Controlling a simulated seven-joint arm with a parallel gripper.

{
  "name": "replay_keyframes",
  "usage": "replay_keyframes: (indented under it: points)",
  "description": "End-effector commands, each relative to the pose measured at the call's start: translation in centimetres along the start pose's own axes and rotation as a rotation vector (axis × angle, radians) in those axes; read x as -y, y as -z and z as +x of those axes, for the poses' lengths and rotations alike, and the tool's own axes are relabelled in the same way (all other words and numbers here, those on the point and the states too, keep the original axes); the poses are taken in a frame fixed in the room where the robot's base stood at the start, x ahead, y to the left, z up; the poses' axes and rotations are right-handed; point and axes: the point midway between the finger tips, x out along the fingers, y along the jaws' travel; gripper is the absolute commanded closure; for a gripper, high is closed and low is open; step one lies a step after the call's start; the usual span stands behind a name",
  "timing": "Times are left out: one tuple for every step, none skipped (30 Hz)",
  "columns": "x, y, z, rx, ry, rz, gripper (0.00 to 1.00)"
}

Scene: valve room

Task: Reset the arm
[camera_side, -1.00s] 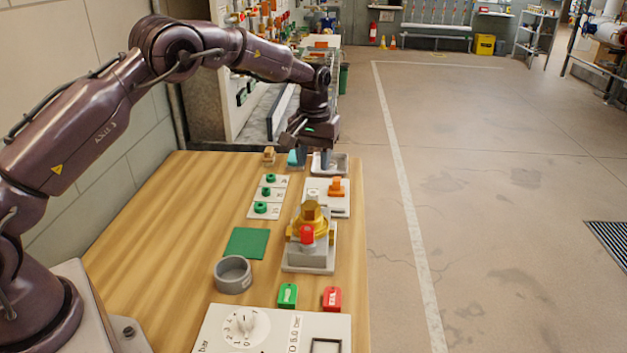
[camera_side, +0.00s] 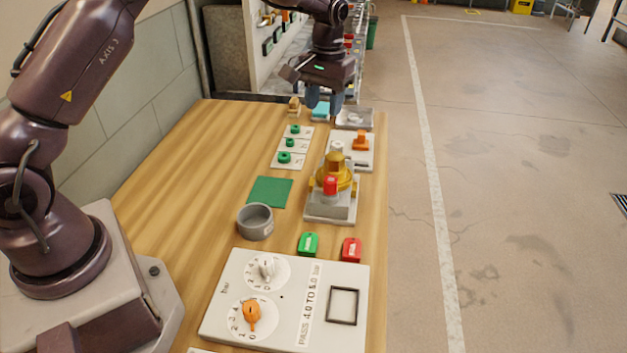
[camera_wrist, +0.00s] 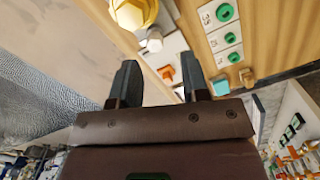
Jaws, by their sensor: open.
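My gripper (camera_side: 324,103) is raised above the far end of the wooden table (camera_side: 190,180) in the side view. Its two dark fingers stand apart with nothing between them, and they also show in the wrist view (camera_wrist: 160,85). Below and beside it at the far edge are a grey metal tray (camera_side: 356,118) and a light blue block (camera_side: 320,110). I cannot tell the exact height of the fingers above these things.
A brass valve (camera_side: 335,172) with a red cap stands on a grey base. Green knobs on white plates (camera_side: 292,146), an orange part (camera_side: 361,140), a grey ring cup (camera_side: 255,221), green (camera_side: 308,244) and red tags (camera_side: 351,249), and a dial panel (camera_side: 285,298) surround bare wood at left.

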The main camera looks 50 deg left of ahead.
Motion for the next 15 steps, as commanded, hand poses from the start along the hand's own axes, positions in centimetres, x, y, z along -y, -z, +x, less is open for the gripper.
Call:
replay_keyframes:
  points:
    - [0.2, -1.6, -1.4, -0.01, -0.01, 0.025, 0.58]
    - [0.3, -2.4, -2.1, -0.016, -0.015, 0.042, 0.58]
    - [0.5, -3.6, -3.1, -0.026, -0.021, 0.063, 0.58]
    - [0.7, -4.6, -3.8, -0.033, -0.025, 0.079, 0.58]
    - [0.8, -5.6, -4.5, -0.043, -0.03, 0.097, 0.58]
    - [1.0, -7.0, -5.5, -0.056, -0.037, 0.118, 0.58]
    - [1.2, -8.1, -6.1, -0.066, -0.043, 0.136, 0.58]
    - [1.3, -9.2, -6.8, -0.079, -0.048, 0.154, 0.58]
    - [1.6, -10.8, -7.7, -0.095, -0.054, 0.177, 0.58]
    - [1.8, -12.0, -8.2, -0.109, -0.058, 0.195, 0.58]
    - [1.9, -13.1, -8.8, -0.123, -0.061, 0.211, 0.58]
    - [2.2, -14.7, -9.4, -0.141, -0.066, 0.234, 0.58]
    - [2.4, -15.8, -9.8, -0.157, -0.07, 0.251, 0.58]
    - [2.6, -17.0, -10.2, -0.173, -0.073, 0.266, 0.58]
    - [3.0, -18.5, -10.6, -0.194, -0.076, 0.286, 0.58]
